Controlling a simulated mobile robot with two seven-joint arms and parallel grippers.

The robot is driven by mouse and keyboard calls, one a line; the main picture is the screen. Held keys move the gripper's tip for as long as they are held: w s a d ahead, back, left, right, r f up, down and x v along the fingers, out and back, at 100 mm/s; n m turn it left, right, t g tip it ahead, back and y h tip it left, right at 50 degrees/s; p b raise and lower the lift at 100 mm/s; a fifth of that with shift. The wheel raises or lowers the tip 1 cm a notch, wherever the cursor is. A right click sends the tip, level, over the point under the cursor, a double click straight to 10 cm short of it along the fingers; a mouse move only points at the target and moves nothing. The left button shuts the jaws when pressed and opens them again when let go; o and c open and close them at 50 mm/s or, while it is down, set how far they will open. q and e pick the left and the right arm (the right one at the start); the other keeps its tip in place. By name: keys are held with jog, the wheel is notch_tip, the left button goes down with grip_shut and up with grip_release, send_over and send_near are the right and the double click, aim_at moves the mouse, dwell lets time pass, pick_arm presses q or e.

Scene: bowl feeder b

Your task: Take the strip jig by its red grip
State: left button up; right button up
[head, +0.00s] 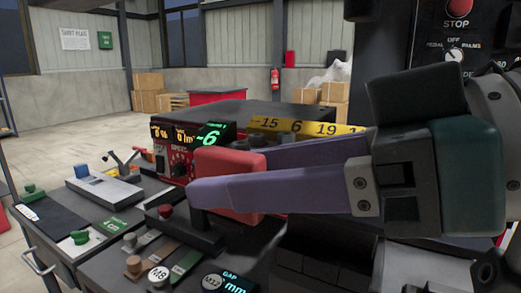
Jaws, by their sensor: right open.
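My right gripper (225,180) reaches in from the right on purple fingers and is open. My left gripper is out of view.
A red-fronted feeder controller (174,162) with lit displays stands behind my fingers. A yellow number strip (290,125) lies beyond. Strips with green and brown knobs and round labels such as M8 (159,274) lie nearby. A grey device (104,189) sits at left. A STOP panel (458,45) rises at right.

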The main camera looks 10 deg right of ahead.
aim_at(201, 172)
jog(key=x, duration=0.4)
jog(key=shift+w+r, duration=0.2)
jog(key=shift+w, duration=0.1)
jog(key=shift+w+a+f+p, duration=0.25)
jog(key=shift+a+p, duration=0.05)
jog(key=shift+a, duration=0.15)
grip_shut()
jog(key=shift+r, duration=0.1)
dwell(0.7)
